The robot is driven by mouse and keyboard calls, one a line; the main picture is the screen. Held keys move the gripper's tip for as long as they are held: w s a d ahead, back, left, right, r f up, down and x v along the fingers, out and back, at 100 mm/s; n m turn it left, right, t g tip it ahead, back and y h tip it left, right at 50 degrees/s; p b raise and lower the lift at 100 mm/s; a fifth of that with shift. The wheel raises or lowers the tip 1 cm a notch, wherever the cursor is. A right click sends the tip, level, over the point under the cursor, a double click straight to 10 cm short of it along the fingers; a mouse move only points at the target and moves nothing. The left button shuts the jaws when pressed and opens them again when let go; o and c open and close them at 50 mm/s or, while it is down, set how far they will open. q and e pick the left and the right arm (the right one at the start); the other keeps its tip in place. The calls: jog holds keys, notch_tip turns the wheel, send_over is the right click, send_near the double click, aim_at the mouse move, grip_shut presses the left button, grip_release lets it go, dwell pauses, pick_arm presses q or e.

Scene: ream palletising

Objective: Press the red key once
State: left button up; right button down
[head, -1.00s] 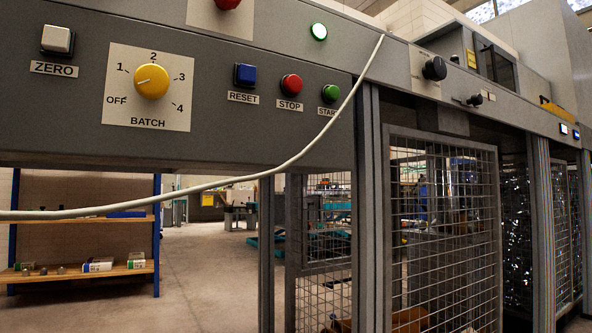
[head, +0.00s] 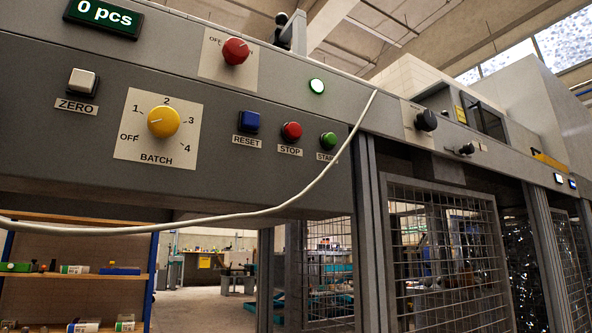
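On the grey control panel (head: 60,140), a round red button (head: 291,131) labelled STOP sits between the blue RESET key (head: 248,122) and the green START button (head: 328,140). A larger red knob (head: 236,51) sits higher on a pale plate with OFF printed at its left; part of its lettering is hidden behind the knob. The display (head: 104,17) reads 0 pcs. Neither of my grippers is in view.
A white ZERO key (head: 83,82) and a yellow BATCH dial (head: 163,121) are on the left. A pale cable (head: 290,207) hangs across the panel's front, passing by START. A mesh guard (head: 450,250) stands at right.

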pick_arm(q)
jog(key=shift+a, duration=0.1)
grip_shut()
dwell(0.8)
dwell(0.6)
